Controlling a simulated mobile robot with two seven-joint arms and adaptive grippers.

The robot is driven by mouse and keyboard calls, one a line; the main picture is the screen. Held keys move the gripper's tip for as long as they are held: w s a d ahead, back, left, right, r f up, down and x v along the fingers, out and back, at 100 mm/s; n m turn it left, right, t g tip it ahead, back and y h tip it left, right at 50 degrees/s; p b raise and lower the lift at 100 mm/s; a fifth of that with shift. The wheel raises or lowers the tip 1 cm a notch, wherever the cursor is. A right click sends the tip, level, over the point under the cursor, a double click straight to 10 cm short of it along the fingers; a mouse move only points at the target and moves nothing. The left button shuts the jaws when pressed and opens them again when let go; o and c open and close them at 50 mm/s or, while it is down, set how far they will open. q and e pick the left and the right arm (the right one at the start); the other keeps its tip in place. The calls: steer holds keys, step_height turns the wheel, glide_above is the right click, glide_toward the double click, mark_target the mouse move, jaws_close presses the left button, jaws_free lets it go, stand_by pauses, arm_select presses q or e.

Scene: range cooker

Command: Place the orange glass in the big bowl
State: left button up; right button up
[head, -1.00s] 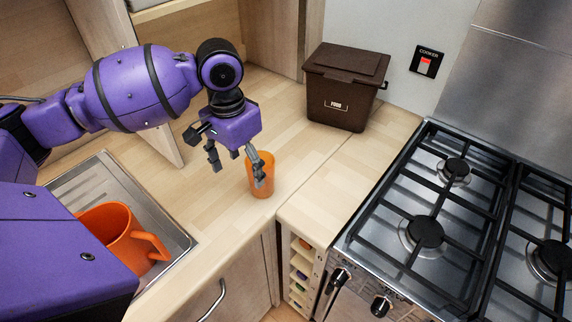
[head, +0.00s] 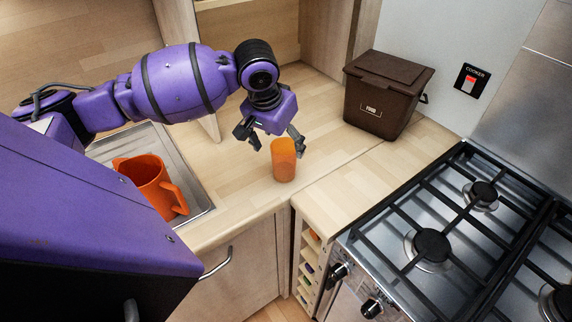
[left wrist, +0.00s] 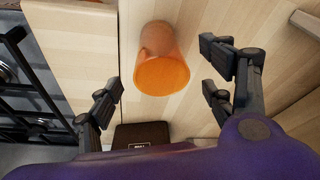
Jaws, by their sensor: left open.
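The orange glass (head: 284,162) stands upright on the wooden worktop near its front edge, left of the cooker. My left gripper (head: 274,143) is open just behind and above it, pointing down, with nothing held. In the left wrist view the glass (left wrist: 163,62) lies ahead of the open left gripper (left wrist: 160,86), between the lines of its fingers; I cannot tell whether any finger touches it. The big bowl is not in view. My right gripper is not in view.
An orange jug (head: 150,184) sits in the metal sink (head: 203,204) at left. A brown food bin (head: 385,95) stands behind the glass to the right. The gas cooker (head: 430,245) fills the right. Worktop around the glass is clear.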

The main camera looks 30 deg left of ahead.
mark_target(284, 153)
arm_select(q)
steer(key=x, duration=0.5)
steer(key=shift+w+f, duration=0.15)
steer(key=shift+f, duration=0.1)
steer(key=c, duration=1.4)
steer(key=shift+r, duration=0.1)
steer(key=shift+c, duration=1.1)
steer(key=shift+r, duration=0.1)
